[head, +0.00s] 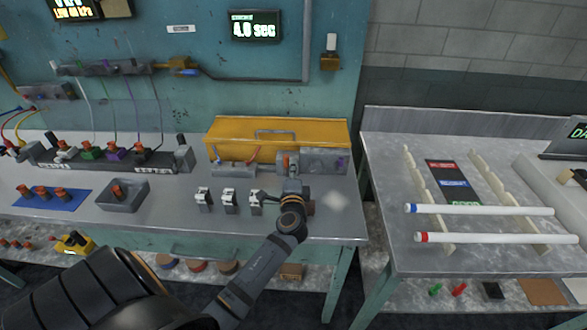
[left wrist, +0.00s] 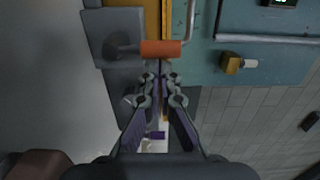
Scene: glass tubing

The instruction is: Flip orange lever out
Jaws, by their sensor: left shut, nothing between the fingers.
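The orange lever (left wrist: 160,48) shows in the left wrist view as a short orange cylinder on a thin dark stem, joined to a grey block (left wrist: 105,25). In the head view, a bit of the orange lever (head: 285,160) shows at the left side of the grey block (head: 325,160), in front of a yellow box. My left gripper (head: 291,180) is at the lever, partly covering it. In the left wrist view its shut, empty fingertips (left wrist: 160,70) are just short of the orange cylinder; I cannot tell whether they touch. My right gripper is not in view.
The yellow box (head: 232,133) stands behind on the workbench. White-topped clamps (head: 229,198) stand left of my arm, with a grey tray (head: 133,194) further left. A second table (head: 385,150) with white tubes (head: 480,210) on a rack is at right.

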